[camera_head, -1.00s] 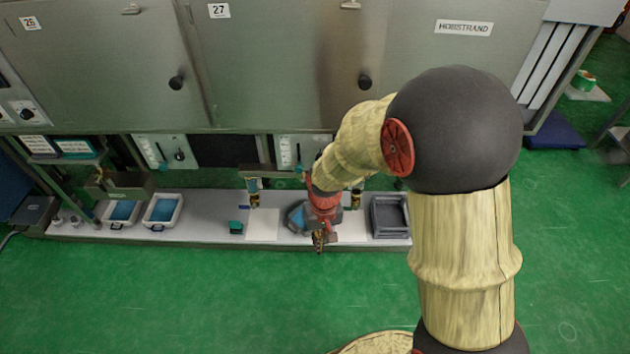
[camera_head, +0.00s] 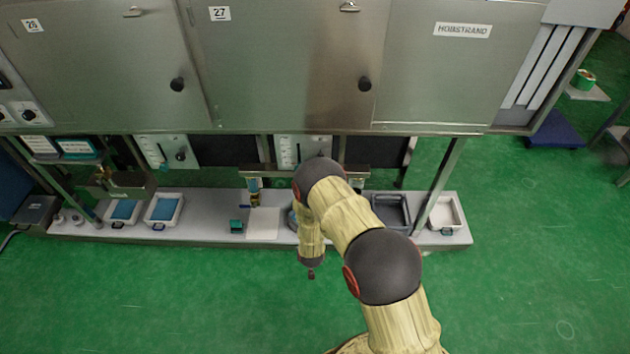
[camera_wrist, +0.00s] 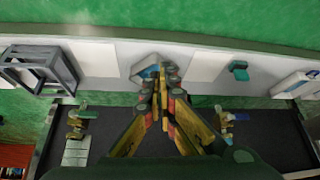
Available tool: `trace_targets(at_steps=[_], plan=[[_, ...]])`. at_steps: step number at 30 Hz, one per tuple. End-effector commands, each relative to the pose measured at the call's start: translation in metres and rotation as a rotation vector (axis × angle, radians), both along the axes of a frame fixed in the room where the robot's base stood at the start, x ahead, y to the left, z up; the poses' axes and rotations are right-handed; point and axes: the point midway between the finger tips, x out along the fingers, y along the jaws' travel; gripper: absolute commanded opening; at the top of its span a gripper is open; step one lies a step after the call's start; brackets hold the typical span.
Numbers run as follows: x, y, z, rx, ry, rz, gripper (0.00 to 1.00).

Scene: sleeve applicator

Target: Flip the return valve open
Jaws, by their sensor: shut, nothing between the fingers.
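Two brass valves show in the wrist view, one to each side of my gripper. The left one (camera_wrist: 75,128) has a teal handle, and the right one (camera_wrist: 222,125) has a blue handle. No readable label tells which is the return valve. The blue-handled valve also shows in the head view (camera_head: 254,187), above the bench and left of my arm; the other is hidden there by my arm. My gripper (camera_wrist: 160,75) is shut and empty, between the two valves in the picture and apart from both. It is hidden in the head view.
The bench (camera_head: 340,228) holds white sheets (camera_head: 263,223), a teal block (camera_head: 237,226), a dark crate (camera_head: 391,212) and trays with blue contents (camera_head: 164,211). A blue-grey object (camera_wrist: 147,73) lies beyond my fingertips. Steel cabinets (camera_head: 285,70) overhang the bench. Green floor in front is clear.

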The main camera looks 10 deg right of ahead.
Motion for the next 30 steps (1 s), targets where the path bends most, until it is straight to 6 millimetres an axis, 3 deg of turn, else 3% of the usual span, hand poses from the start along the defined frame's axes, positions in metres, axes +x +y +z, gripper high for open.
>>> trace_targets(at_steps=[1,5,11,14,21,24,30], plan=[[0.001,-0.004,-0.016,-0.013,-0.048,-0.008,0.0],[0.016,-0.016,-0.032,-0.045,-0.207,-0.032,0.0],[0.04,-0.035,-0.023,-0.101,-0.484,-0.067,0.0],[0.055,-0.043,0.0,-0.129,-0.641,-0.085,0.0],[0.093,-0.052,0.103,-0.192,-1.054,-0.128,0.0],[0.095,-0.053,0.139,-0.216,-1.183,-0.137,0.0],[0.086,-0.053,0.175,-0.247,-1.319,-0.141,0.0]])
